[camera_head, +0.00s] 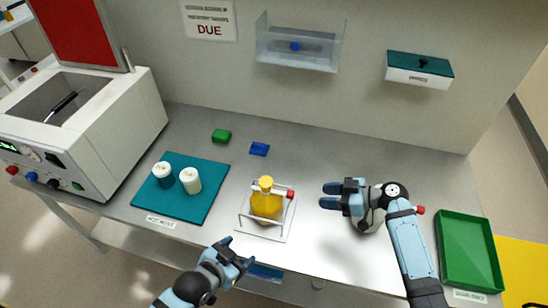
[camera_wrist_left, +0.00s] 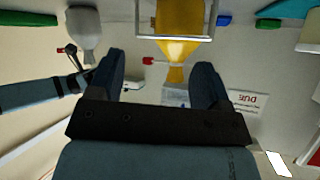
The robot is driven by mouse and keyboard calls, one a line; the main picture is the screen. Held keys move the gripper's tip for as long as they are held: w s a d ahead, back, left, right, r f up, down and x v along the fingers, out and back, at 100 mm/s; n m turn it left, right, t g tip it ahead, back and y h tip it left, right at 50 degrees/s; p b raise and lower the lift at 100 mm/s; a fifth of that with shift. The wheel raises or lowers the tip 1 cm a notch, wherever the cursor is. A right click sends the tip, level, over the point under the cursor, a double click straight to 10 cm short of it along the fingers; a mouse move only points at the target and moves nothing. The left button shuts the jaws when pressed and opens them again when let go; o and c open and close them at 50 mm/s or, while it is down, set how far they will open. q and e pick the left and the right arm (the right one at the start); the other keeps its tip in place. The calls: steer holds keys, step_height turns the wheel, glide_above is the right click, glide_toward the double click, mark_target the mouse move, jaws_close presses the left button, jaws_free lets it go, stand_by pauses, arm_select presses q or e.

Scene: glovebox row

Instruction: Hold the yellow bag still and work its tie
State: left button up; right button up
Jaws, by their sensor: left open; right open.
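The yellow bag (camera_head: 266,206) stands upright in a white wire frame (camera_head: 264,236) at the middle of the bench. In the left wrist view the bag (camera_wrist_left: 182,45) appears upside down, ahead of the fingers. My left gripper (camera_head: 236,258) is open and empty at the front bench edge, in front of the bag and apart from it. My right gripper (camera_head: 332,195) is open and empty, to the right of the bag, fingers pointing toward it.
A pale rounded object (camera_head: 372,222) stands partly hidden beneath my right wrist. A teal mat (camera_head: 207,207) with two white-capped jars lies left. Green (camera_head: 221,136) and blue (camera_head: 259,149) blocks lie behind. A green tray (camera_head: 468,262) stands at right. The bench's back right is clear.

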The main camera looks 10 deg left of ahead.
arm_select(q)
steer(key=w+d+r+m+h, duration=0.1)
steer(key=w+d+r+m, duration=0.25)
steer(key=w, duration=0.25)
steer(key=w+d+r+m+h, duration=0.1)
steer(key=w+d+r+m, duration=0.1)
steer(key=w+r+m, duration=0.3)
step_height(320, 180, up, 8)
steer(key=g+y, duration=0.6)
steer(key=g, duration=0.5)
glide_above(266, 182)
steer(key=shift+n, duration=0.45)
step_height(266, 182, down, 13)
steer(key=shift+f, duration=0.2)
steer(key=c, duration=1.2)
